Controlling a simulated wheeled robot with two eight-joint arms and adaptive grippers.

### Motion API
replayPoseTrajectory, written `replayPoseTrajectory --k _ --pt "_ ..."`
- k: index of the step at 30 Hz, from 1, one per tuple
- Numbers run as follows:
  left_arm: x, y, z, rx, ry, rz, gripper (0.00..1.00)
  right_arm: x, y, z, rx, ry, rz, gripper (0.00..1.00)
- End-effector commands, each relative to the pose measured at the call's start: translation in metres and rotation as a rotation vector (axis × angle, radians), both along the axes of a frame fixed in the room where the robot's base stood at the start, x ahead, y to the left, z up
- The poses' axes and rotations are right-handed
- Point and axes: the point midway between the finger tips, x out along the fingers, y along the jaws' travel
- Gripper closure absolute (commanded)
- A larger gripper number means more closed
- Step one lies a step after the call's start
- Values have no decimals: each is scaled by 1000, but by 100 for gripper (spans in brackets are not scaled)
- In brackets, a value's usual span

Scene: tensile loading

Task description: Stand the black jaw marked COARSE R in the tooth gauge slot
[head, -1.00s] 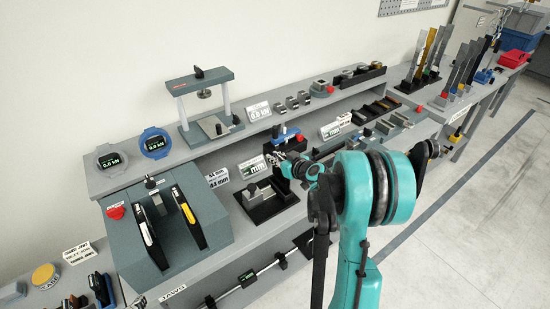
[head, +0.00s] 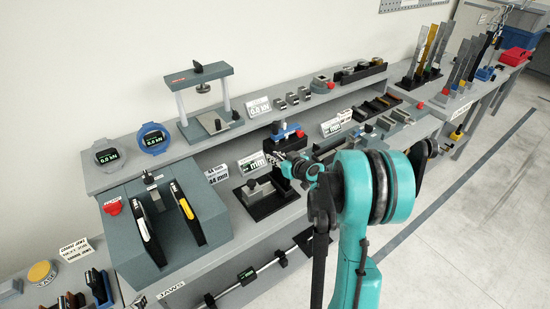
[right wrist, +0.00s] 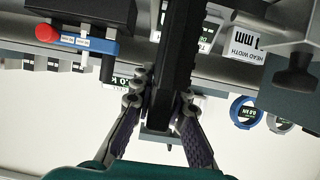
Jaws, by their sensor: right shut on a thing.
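My right gripper (right wrist: 160,105) is shut on a long black piece (right wrist: 172,65) in the right wrist view. The piece stands out from between the fingers past the top edge; its marking does not show. In the head view, my right gripper (head: 282,158) is beside a black stand (head: 277,175) with a blue lever (head: 285,134). In the right wrist view, a black block (right wrist: 85,12) with a blue bar (right wrist: 85,41) and red knob (right wrist: 47,33) is left of the held piece, apart from it. No readable label identifies the tooth gauge slot. My left gripper is not in view.
A black base with a grey block (head: 256,187) stands left of the gripper. A grey press frame (head: 197,76), round displays (head: 153,140) and small blocks stand on the shelf behind. My arm covers part of the bench.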

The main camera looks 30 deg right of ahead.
Motion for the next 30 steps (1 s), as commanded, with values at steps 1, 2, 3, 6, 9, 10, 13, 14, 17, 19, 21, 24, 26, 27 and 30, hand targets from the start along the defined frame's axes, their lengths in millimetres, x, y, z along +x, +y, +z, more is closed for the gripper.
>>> replayPoseTrajectory --k 1,2,3,6,9,10,13,14,17,19,21,24,26,27,30 --pt "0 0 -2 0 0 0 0 0 0 -1 1 -1 -1 100" --pt "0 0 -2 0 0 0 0 0 0 -2 1 -1 -1 100" --pt "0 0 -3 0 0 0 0 0 0 -3 1 -1 -1 100" --pt "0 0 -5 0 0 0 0 0 0 -5 1 -1 -1 100" --pt "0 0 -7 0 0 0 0 0 0 -7 1 -1 -1 100" --pt "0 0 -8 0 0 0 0 0 0 -8 1 -1 -1 100" --pt "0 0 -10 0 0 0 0 0 0 -10 1 -1 -1 100" --pt "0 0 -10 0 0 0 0 0 0 -11 1 -1 -1 100" --pt "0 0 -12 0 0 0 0 0 0 -13 1 -1 -1 100" --pt "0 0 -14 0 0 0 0 0 0 -14 1 -1 -1 100" --pt "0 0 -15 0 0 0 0 0 0 -16 1 -1 -1 100" --pt "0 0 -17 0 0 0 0 0 0 -18 1 -1 -1 100" --pt "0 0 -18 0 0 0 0 0 0 -19 1 -1 -1 100" --pt "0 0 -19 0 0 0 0 0 0 -20 1 -1 -1 100" --pt "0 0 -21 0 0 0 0 0 0 -22 1 -1 -1 100"
